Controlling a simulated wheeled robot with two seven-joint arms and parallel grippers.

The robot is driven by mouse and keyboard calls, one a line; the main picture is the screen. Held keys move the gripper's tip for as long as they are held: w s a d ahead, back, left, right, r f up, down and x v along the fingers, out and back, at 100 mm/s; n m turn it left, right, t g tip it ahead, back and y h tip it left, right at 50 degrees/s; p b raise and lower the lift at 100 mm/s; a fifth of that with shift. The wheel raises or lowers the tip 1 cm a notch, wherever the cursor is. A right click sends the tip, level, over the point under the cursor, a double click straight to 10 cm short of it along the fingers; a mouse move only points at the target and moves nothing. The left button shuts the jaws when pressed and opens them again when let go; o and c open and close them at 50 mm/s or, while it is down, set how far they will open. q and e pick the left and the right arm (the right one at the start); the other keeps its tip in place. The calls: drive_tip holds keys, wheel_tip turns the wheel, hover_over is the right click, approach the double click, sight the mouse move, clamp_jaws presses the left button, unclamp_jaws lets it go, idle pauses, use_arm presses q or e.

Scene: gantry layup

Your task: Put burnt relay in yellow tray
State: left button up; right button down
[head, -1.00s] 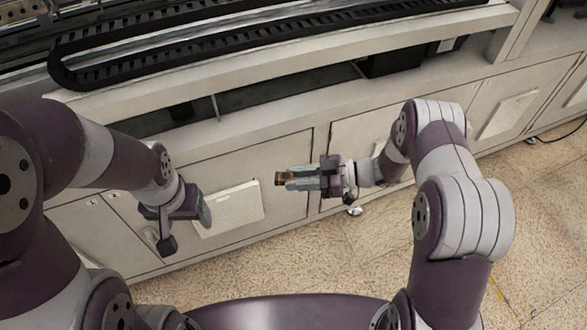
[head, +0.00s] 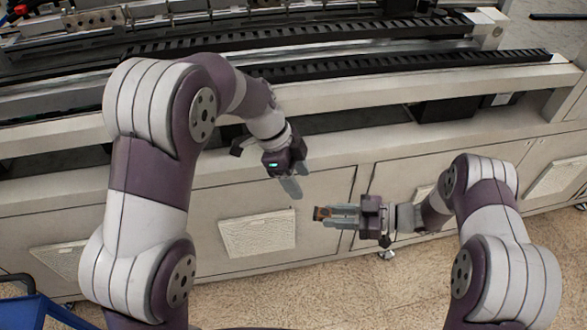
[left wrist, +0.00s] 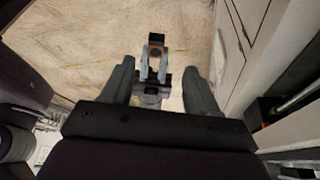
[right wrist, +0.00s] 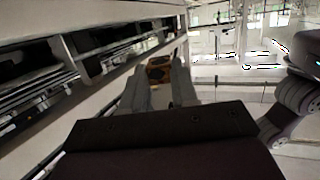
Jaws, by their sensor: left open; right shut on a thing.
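The burnt relay (head: 319,213) is a small block, dark and orange-brown, at the tips of my right gripper (head: 335,214). My right gripper is shut on it, and the relay also shows between the fingertips in the right wrist view (right wrist: 159,68). It is held in the air in front of the cabinet doors. My left gripper (head: 292,188) is open and empty, above and to the left of the relay, with its fingers pointing down. In the left wrist view the relay (left wrist: 156,40) shows beyond the open left fingers, apart from them. No yellow tray is visible.
The gantry machine's pale frame (head: 420,82) with black cable chains (head: 300,70) runs across the back. Cabinet doors with pale panels (head: 258,234) stand below it. A blue object (head: 40,312) is at the lower left corner. Speckled floor (head: 350,285) lies in front.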

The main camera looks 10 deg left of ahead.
sight(319, 213)
use_arm(q)
drive_tip(key=x, duration=0.9)
drive_tip(key=shift+f, duration=0.4)
drive_tip(key=shift+d, duration=0.1)
